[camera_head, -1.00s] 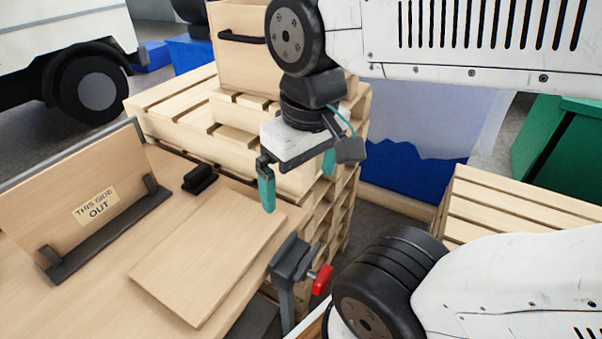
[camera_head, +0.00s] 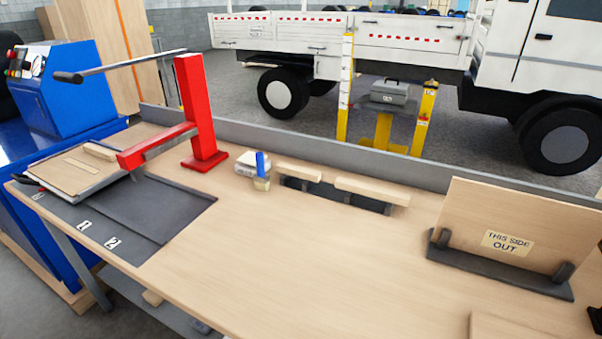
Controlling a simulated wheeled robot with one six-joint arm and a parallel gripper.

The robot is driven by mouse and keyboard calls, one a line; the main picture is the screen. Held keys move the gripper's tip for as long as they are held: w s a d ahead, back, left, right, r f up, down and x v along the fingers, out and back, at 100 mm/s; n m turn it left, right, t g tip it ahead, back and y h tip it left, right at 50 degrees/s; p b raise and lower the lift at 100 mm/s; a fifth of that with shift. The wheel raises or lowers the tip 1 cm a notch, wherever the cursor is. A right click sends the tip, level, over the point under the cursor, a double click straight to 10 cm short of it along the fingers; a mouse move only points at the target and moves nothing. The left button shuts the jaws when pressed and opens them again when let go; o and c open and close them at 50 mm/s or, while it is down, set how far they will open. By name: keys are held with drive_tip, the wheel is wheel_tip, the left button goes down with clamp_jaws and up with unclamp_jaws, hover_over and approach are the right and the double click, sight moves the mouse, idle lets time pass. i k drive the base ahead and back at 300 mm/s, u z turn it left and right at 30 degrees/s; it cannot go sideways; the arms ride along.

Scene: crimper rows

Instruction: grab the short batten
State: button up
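Two pale wooden battens lie end to end on a dark rack (camera_head: 335,196) near the back of the bench. The left batten (camera_head: 298,172) is the shorter of the two, and the right batten (camera_head: 372,191) is longer. Another short wooden piece (camera_head: 100,151) lies at the left, by the board under the red press. I cannot see my gripper in the current view.
The bench top (camera_head: 270,250) is clear in front of the rack. A red lever press (camera_head: 200,120) stands left, beside a dark mat (camera_head: 150,212) marked 1 and 2. A small container with a blue-handled brush (camera_head: 262,172) sits left of the rack. A "THIS SIDE OUT" panel (camera_head: 515,220) stands right.

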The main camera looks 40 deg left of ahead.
sight(311, 175)
drive_tip(key=k, duration=0.5)
drive_tip(key=z, duration=2.5)
drive_tip(key=k, duration=2.2)
drive_tip(key=z, duration=0.45)
drive_tip(key=k, duration=0.1)
drive_tip(key=u, duration=3.55)
drive_tip(key=i, duration=0.5)
